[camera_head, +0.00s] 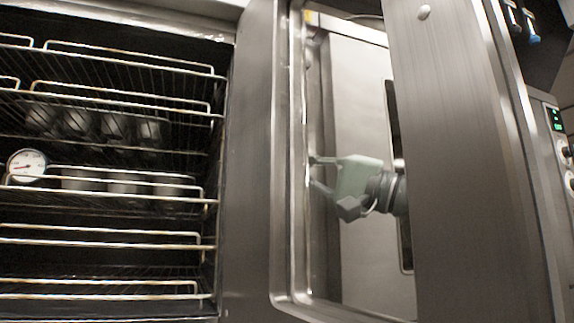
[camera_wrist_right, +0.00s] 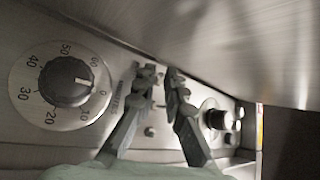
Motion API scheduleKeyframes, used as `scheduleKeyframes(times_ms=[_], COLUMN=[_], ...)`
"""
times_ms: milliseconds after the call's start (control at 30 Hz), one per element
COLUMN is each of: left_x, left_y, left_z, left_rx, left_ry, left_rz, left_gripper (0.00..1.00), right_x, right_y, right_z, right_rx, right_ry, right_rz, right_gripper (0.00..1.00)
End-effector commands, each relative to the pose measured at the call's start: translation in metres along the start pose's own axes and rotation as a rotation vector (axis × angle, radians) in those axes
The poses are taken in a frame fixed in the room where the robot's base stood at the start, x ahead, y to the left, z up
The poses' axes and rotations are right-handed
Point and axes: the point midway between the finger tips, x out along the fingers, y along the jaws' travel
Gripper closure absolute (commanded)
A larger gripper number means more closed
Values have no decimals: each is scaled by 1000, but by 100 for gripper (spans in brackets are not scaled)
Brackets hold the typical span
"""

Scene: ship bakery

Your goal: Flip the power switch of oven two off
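My right gripper (camera_head: 318,174) shows in the head view through the window of an open steel door (camera_head: 460,150), its two fingers apart. In the right wrist view, my right gripper (camera_wrist_right: 162,82) has its fingertips close to an oven control panel (camera_wrist_right: 98,37), with a narrow gap between them. A small metal part lies around the gap, partly hidden by the fingers; I cannot tell whether it is the power switch, its position, or whether the fingers touch it. The panel's oven number is not readable. My left gripper is not in view.
A minutes dial (camera_wrist_right: 67,82) is left of the fingers; a dark knob (camera_wrist_right: 213,117) is on their right. A steel surface (camera_wrist_right: 230,45) overhangs the panel. In the head view, an open oven has wire racks (camera_head: 110,235), a round thermometer (camera_head: 27,166) and several tins.

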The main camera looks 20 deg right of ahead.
Motion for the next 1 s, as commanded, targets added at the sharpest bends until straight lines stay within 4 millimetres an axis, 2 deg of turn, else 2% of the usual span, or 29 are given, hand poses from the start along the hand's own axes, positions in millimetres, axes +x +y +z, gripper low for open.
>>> scheduleKeyframes(times_ms=[367, 467, 800, 1000], left_x=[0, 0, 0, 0], left_y=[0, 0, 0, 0], left_z=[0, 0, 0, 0], left_rx=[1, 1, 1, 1], left_ry=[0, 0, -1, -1], left_rz=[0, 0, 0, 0], left_gripper=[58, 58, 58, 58], right_x=[-5, -18, -88, -114], right_y=[1, 0, 2, 1], right_z=[-1, -1, -1, 0], right_rx=[0, 0, 0, 0], right_ry=[2, 3, 3, 2], right_rz=[1, 1, 3, 2], right_gripper=[85, 85, 85, 85])
